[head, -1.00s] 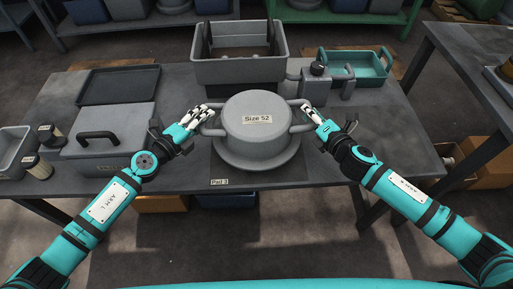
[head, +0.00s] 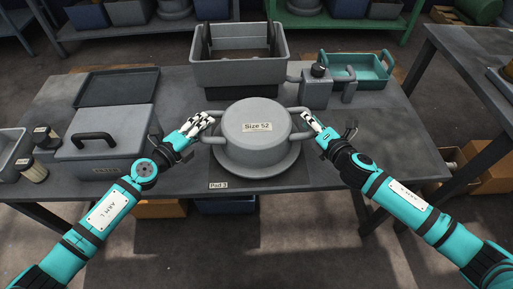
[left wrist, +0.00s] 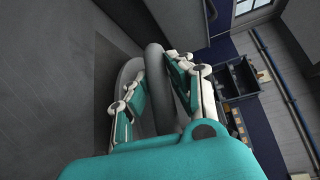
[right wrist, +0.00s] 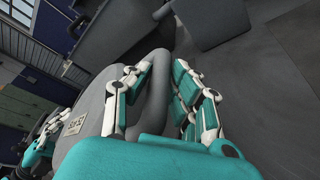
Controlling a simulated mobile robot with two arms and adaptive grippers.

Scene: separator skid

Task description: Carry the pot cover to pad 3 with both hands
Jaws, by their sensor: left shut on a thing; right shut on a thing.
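The grey pot cover (head: 257,117), marked "Size 52", is upright with its wide flange down, over the front middle of the table. The "Pad 3" label (head: 219,185) shows just in front of its flange, at the left; the surface under the cover is mostly hidden. I cannot tell whether the flange touches it. My left gripper (head: 207,119) is shut on the cover's left handle, and the left wrist view shows the fingers around the grey bar (left wrist: 158,85). My right gripper (head: 308,118) is shut on the right handle, also seen in the right wrist view (right wrist: 157,90).
A large grey bin (head: 238,72) stands behind the cover. A grey handled box (head: 105,140) and a dark tray (head: 117,87) are at left. A small grey device (head: 318,90) and a teal tray (head: 357,70) are at back right. The table right of my right gripper is clear.

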